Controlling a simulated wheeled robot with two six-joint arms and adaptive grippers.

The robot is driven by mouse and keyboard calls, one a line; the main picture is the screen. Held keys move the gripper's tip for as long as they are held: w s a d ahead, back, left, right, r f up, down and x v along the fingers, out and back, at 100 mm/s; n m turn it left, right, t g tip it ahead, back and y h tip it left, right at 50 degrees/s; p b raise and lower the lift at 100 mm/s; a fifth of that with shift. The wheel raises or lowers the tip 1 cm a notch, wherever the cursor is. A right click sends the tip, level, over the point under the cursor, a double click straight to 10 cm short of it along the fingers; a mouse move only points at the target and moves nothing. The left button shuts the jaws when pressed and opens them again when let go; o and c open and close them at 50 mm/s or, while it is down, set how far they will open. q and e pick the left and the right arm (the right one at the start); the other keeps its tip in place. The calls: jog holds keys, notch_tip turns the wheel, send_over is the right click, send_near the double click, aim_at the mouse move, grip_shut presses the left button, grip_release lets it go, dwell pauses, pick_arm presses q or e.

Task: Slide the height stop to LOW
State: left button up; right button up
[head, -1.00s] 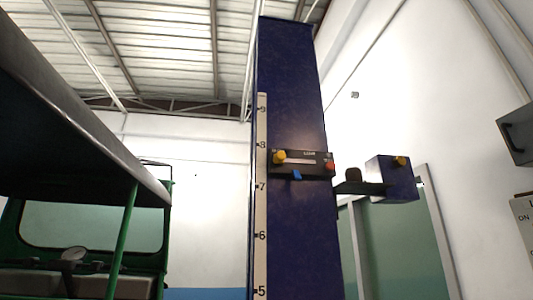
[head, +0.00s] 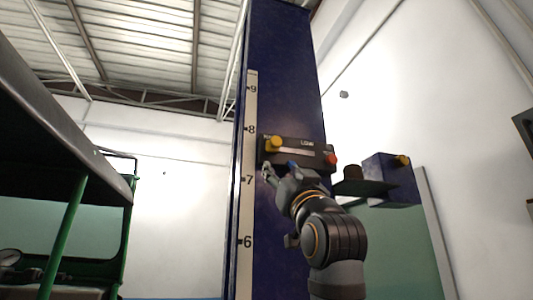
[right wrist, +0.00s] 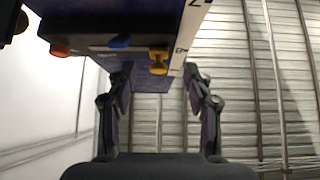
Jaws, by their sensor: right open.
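A black box (head: 300,147) with a pale slot and a small label is fixed on the blue column (head: 282,70). A yellow knob (head: 274,144) sits at the box's left end, a red knob (head: 330,159) at its right end, and a blue part (head: 293,164) at its lower edge. Which one is the height stop is not clear. My right gripper (head: 279,171) is open just below the yellow knob. In the right wrist view the yellow knob (right wrist: 159,62) shows ahead of the gap between the open fingers (right wrist: 158,80), with nothing held. My left gripper is not in view.
A numbered scale (head: 247,180) runs up the column's left edge. A green rickshaw with a dark roof (head: 70,120) stands at left. Clear space lies between it and the column.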

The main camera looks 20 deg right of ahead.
aim_at(277, 143)
jog(key=shift+t, duration=0.3)
jog(key=r+p, duration=0.1)
jog(key=r, duration=0.1)
jog(key=r+p, duration=0.3)
jog(key=r, duration=0.1)
jog(key=shift+w+r+p, duration=0.3)
jog(key=shift+r, duration=0.1)
jog(key=p+x, duration=0.2)
jog(key=x, duration=0.1)
jog(key=p+x, duration=0.1)
jog(key=shift+w+d, duration=0.1)
jog(key=shift+w, duration=0.35)
jog(key=shift+w+r+p, duration=0.15)
jog(key=shift+w+p, duration=0.1)
jog(key=shift+p, duration=0.05)
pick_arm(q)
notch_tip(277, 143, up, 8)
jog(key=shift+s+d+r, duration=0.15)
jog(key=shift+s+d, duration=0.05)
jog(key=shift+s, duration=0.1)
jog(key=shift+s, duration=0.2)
pick_arm(e)
jog(key=shift+w, duration=0.1)
grip_shut()
